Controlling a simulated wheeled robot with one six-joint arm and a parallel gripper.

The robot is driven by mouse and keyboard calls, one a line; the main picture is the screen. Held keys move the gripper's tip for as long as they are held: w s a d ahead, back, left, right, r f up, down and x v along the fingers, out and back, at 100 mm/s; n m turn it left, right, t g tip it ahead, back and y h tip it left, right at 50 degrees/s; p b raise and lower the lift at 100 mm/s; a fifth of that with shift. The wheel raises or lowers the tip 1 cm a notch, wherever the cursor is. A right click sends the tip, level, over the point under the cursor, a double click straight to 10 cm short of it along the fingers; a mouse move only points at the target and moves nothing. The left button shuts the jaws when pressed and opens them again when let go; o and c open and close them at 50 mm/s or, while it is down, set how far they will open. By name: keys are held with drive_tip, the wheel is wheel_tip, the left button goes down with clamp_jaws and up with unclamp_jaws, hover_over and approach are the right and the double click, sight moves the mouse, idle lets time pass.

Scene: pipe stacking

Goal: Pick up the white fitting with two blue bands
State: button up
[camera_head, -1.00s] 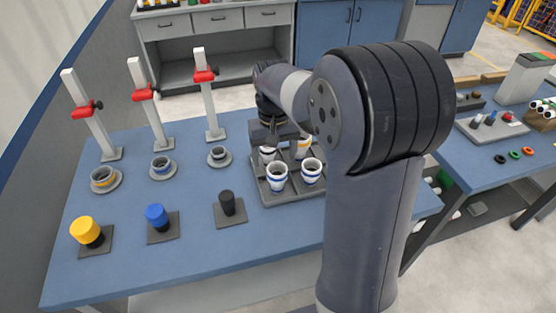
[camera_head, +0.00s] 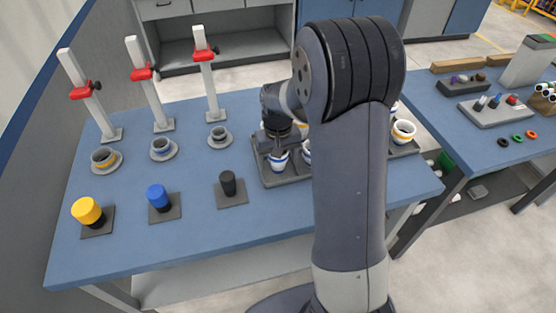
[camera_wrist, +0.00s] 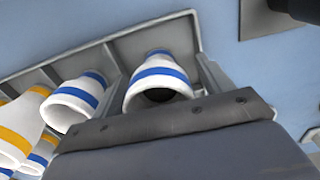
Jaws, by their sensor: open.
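A white fitting with two blue bands (camera_wrist: 158,75) stands in a tray compartment, at the centre of the wrist view, with its dark open mouth toward the camera. A fitting with blue bands at the tray's front left (camera_head: 279,160) appears in the head view, just below my gripper (camera_head: 277,143). A second white fitting with two blue bands (camera_wrist: 76,101) is to its left in the wrist view. My gripper is open and low over the tray's left part. Its dark edge and grey body fill the wrist view's bottom. Whether its fingers straddle the centre fitting is unclear.
The grey tray (camera_head: 284,181) has dividers close around the fittings. Orange-banded fittings (camera_wrist: 17,128) stand beside the blue-banded ones, and one (camera_head: 403,131) is at the tray's right. Three posts with red clamps (camera_head: 83,91) stand at left. Blue table (camera_head: 230,228) is clear in front.

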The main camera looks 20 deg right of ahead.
drive_tip(key=shift+c, duration=0.5)
drive_tip(key=c, duration=1)
wheel_tip(320, 180, up, 10)
